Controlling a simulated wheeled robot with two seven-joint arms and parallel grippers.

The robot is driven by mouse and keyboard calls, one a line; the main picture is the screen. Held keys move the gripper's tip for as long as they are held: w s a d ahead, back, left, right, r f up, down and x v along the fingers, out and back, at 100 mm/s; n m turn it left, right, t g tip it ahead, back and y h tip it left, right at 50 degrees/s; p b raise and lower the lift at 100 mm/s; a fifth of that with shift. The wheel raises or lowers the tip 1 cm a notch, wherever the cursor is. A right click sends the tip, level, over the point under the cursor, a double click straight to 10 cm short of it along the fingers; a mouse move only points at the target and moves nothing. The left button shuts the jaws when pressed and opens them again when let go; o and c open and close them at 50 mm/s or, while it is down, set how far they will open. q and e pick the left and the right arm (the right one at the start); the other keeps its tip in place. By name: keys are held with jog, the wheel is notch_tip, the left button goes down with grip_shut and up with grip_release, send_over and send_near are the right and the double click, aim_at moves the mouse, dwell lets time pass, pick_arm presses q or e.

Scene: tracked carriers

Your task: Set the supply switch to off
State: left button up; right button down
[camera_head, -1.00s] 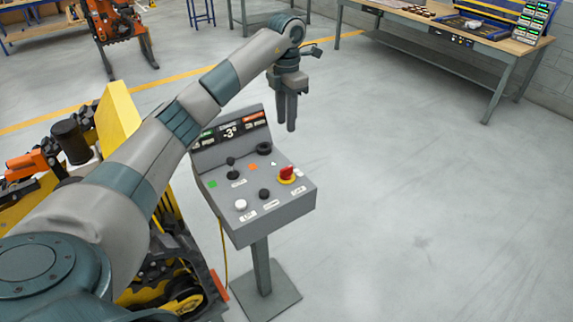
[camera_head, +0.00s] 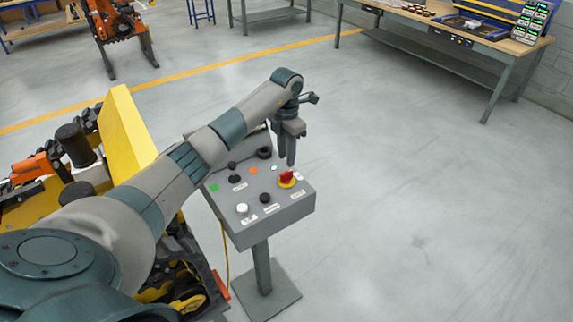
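A grey control box (camera_head: 294,212) stands on a post. My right gripper is not in view.
The box top also carries a white button (camera_head: 242,208), a black knob (camera_head: 265,198), a black joystick (camera_head: 234,178) and a black ring-like knob (camera_head: 264,152). My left arm hides most of the display. A yellow machine (camera_head: 125,130) stands at left. The floor at right is clear.

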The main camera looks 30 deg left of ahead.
aim_at(287, 172)
pick_arm(q)
notch_tip(287, 172, down, 5)
jog(key=shift+f+p, duration=0.1)
jog(key=shift+p, duration=0.75)
jog(key=shift+f, duration=0.65)
grip_shut()
